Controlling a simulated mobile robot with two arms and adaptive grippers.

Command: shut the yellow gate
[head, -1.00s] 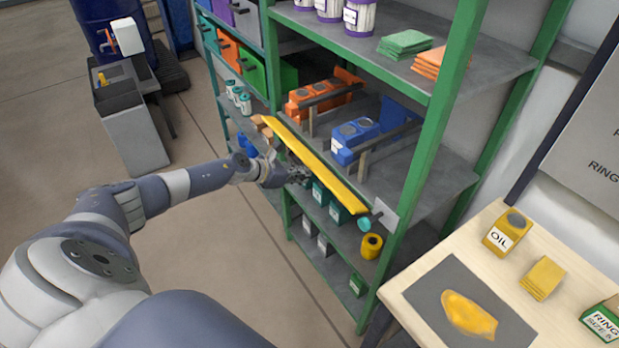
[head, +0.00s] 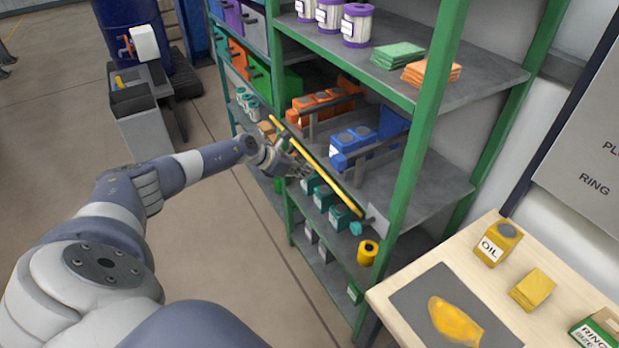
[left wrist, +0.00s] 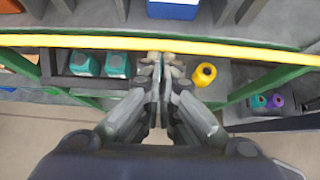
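The yellow gate (head: 320,169) is a long narrow bar along the front of a middle shelf in the green rack, seen nearly edge-on in the head view. In the left wrist view the gate (left wrist: 220,49) crosses the whole picture just beyond my fingertips. My left gripper (head: 304,172) is at the gate's outer side, near its middle. In the left wrist view its fingers (left wrist: 160,62) are together, with nothing seen between them, and the tips are at the gate's near edge; contact is hard to tell. My right gripper is not in view.
Blue containers (head: 352,141) and orange containers (head: 320,99) stand on the shelf behind the gate. Teal boxes (head: 325,197) and a yellow roll (head: 368,252) are on the shelf below. A wooden table (head: 390,292) stands at the right.

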